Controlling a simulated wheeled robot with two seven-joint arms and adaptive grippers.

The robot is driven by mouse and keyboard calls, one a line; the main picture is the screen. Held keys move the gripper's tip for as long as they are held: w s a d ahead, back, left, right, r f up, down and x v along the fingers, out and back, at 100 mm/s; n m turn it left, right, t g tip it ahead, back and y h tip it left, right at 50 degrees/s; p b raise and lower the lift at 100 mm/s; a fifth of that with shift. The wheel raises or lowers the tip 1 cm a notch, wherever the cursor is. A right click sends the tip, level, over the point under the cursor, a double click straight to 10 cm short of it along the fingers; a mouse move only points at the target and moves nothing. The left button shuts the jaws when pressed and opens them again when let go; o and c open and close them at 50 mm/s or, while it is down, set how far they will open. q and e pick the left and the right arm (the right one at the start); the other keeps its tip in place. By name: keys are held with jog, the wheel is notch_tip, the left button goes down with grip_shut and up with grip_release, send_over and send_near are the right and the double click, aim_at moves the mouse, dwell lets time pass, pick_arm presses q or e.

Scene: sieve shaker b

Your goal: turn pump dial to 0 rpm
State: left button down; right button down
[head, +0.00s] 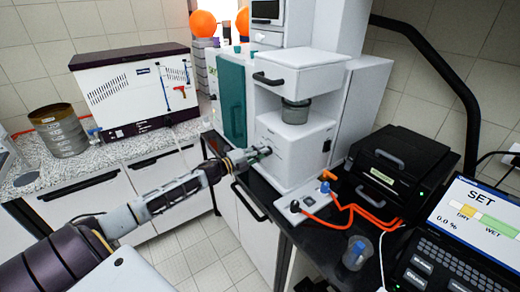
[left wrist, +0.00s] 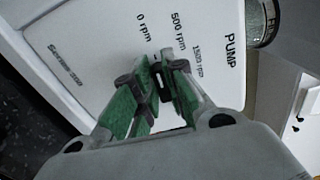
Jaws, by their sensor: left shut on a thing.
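The pump dial (left wrist: 163,83) is a small dark knob on the white front panel of the machine (head: 290,145). In the left wrist view, the panel (left wrist: 100,50) carries the printed words PUMP, 0 rpm, 500 rpm and 1500 rpm. My left gripper (head: 262,152) reaches the panel from the left. Its green-padded fingers (left wrist: 155,85) are shut on the dial and hide most of it. I cannot tell which mark the dial points to. My right gripper is not in view.
A glass jar (head: 295,110) sits under the machine's upper block. A small control box (head: 305,203) with orange cables, a black case (head: 400,170), a cup (head: 357,252) and a SET screen (head: 480,215) are to the right. A sieve stack (head: 60,130) stands at left.

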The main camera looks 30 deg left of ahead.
pick_arm(q)
jog(key=shift+r+n, duration=0.15)
jog(key=shift+n, duration=0.25)
jog(key=c, duration=1.5)
grip_release()
jog(key=shift+w, duration=0.1)
jog(key=shift+o, duration=0.2)
jog(key=v, duration=1.1)
jog(key=shift+s+f, duration=0.25)
jog(key=shift+s, duration=0.1)
jog(key=shift+a, duration=0.1)
